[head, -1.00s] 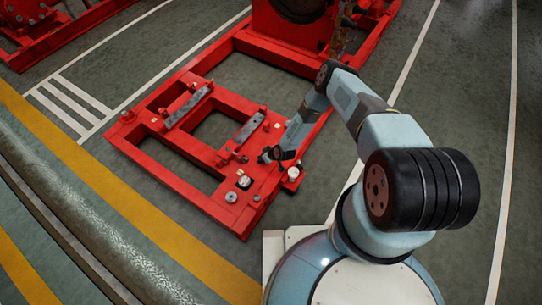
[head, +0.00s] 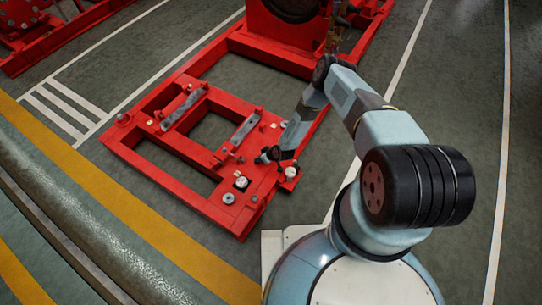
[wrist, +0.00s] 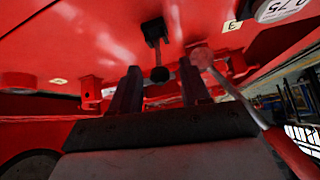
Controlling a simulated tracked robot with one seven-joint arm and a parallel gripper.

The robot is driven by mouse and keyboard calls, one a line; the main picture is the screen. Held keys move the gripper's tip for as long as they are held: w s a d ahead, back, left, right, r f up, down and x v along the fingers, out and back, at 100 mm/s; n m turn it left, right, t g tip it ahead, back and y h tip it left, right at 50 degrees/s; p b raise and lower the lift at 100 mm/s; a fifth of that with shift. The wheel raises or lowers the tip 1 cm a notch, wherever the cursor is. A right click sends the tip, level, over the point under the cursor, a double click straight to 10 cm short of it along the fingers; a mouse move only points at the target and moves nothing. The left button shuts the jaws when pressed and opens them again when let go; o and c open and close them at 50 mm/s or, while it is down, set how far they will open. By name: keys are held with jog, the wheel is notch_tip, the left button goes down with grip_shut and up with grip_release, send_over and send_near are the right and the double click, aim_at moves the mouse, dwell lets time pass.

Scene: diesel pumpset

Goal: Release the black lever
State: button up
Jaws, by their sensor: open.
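The black lever (wrist: 157,35) hangs from a red surface in the wrist view, with a dark round knob (wrist: 160,74) at its lower end. My gripper (wrist: 160,66) is open, with one dark finger on each side of the knob. A gap shows between the knob and each finger in the picture; depth is hard to judge. In the head view my gripper (head: 270,155) is low over the near right part of the red frame (head: 215,207). I cannot make out the black lever there.
A rod with a pale pinkish knob (wrist: 202,57) stands close beside the right finger. White-topped fittings (head: 240,182) and a grey round one (head: 228,198) sit on the frame near my gripper. Grey bars (head: 185,108) lie farther back. Open floor lies to the right.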

jog(key=v, duration=1.2)
